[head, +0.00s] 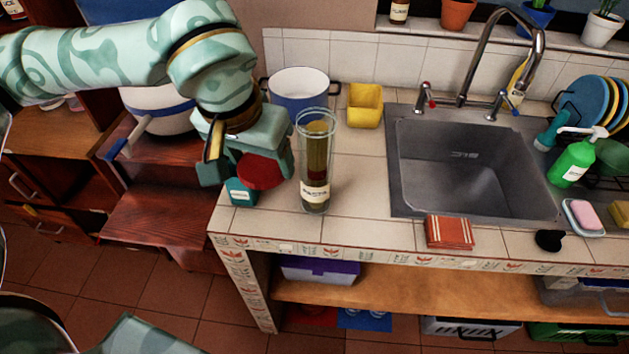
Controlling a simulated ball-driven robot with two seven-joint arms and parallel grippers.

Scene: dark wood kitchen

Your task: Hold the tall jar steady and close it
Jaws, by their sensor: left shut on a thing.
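The tall jar (317,180) is clear glass with a label low on its front and yellow-brown contents. It stands upright on the tiled counter, and its top looks open. My left gripper (250,165) is just left of the jar, pointing down. It is shut on a round red lid (262,172), held beside the jar and below its rim. The fingers partly hide the lid's edge, and I cannot tell whether the gripper touches the jar. My right gripper is out of view.
A blue-and-white pot (299,88) and a yellow container (365,105) stand behind the jar. The sink (465,170) is to the right, a folded red cloth (450,232) before it. Counter right of the jar is clear.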

